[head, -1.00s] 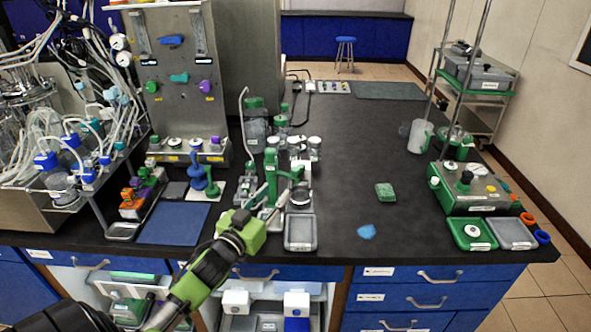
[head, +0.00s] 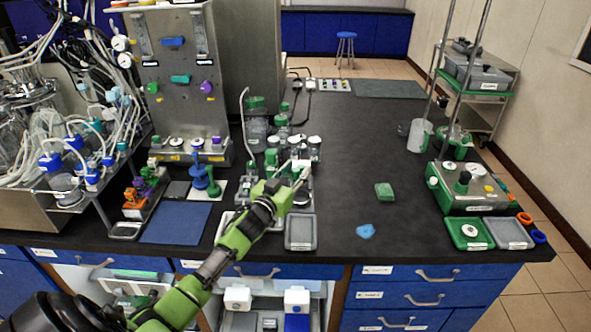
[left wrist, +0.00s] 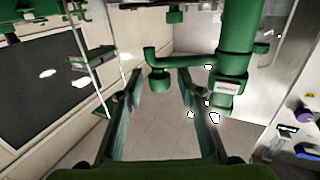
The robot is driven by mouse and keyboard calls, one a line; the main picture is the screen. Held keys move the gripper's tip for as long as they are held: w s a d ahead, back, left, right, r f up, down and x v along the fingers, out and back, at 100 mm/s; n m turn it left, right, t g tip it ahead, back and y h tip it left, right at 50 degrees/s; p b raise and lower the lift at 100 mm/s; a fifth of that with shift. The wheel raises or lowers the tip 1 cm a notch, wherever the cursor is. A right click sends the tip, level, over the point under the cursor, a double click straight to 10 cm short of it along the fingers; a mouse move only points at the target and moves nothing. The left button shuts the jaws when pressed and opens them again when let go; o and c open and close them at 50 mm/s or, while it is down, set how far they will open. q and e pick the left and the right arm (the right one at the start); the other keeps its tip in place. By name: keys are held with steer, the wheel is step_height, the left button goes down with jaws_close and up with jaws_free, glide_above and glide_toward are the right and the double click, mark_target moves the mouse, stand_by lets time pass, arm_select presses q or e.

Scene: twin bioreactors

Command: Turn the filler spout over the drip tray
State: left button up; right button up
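The green filler stands near the front of the bench, partly hidden by my left gripper (head: 292,174) in the head view. In the left wrist view its green upright post (left wrist: 236,45) is at the right, and the spout (left wrist: 180,61) reaches left from it to a downturned nozzle (left wrist: 158,80). My left gripper is open, its two fingers (left wrist: 160,105) apart with the nozzle showing between and beyond their tips; I cannot tell if they touch it. A shallow grey tray (head: 300,232), perhaps the drip tray, lies in front of the filler. My right gripper is not in view.
Capped bottles (head: 315,146) stand close behind the filler. A steel panel (head: 178,80) and a blue mat (head: 175,222) are to the left. A green block (head: 385,192) and a blue piece (head: 365,231) lie to the right, with bare bench around them.

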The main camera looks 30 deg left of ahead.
arm_select(q)
jaws_close()
